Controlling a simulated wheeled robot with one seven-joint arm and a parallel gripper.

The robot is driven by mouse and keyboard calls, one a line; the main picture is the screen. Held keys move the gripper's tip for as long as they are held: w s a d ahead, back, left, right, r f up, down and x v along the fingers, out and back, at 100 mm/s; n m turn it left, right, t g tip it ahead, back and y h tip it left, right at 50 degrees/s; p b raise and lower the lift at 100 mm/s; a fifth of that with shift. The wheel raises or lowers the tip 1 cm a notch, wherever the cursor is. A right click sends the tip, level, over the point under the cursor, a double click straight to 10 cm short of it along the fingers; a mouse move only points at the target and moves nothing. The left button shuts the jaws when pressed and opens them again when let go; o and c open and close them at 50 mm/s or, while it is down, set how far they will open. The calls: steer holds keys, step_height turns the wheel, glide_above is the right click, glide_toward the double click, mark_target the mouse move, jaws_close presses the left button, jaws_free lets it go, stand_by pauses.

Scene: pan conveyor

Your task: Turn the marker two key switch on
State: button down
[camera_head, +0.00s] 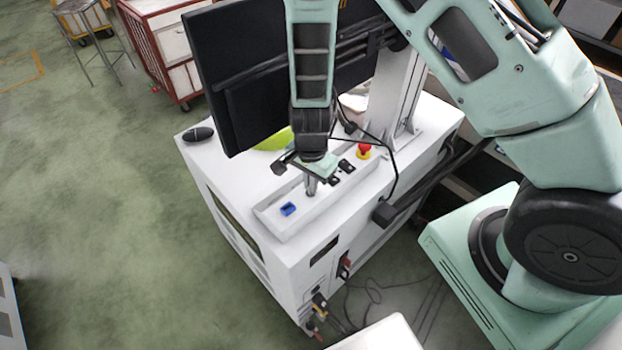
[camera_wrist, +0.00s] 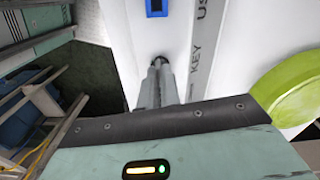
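My gripper (camera_head: 311,190) points down over the raised white control panel (camera_head: 270,219) on the machine's top. In the wrist view, its two fingers (camera_wrist: 160,66) are close together with only a thin line between them. A small dark rounded part (camera_wrist: 158,59) shows right at the fingertips. It may be the key switch, but the fingers hide most of it, and I cannot tell whether they hold it. The word "KEY" is printed on a grey strip (camera_wrist: 194,75) beside the fingers. No marker number is readable.
A blue part (camera_head: 288,209) sits on the panel near the gripper; it also shows in the wrist view (camera_wrist: 156,8). Black switches (camera_head: 346,166) and a red emergency button (camera_head: 364,150) lie behind. A black monitor (camera_head: 235,75) and a cable (camera_head: 394,180) are close by.

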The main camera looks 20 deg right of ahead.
stand_by(0.5)
steer(key=c, duration=1.6)
jaws_free()
step_height(320, 180, up, 18)
steer(key=shift+f+p, duration=0.25)
steer(key=shift+p, duration=0.4)
steer(key=s+a+r+n, duration=0.2)
steer(key=s+n, duration=0.4)
steer(key=s+a+r+n+b, duration=0.1)
steer(key=s+a+r+n, duration=0.1)
steer(key=s+n, duration=0.5)
steer(key=s+a+r+n+b, duration=0.1)
steer(key=s+a+r+n, duration=0.1)
steer(key=s+r+n, duration=0.2)
steer(key=shift+s+a+n+y, duration=0.15)
steer(key=shift+s+n+y, duration=0.15)
steer(key=shift+s+n, duration=1.25)
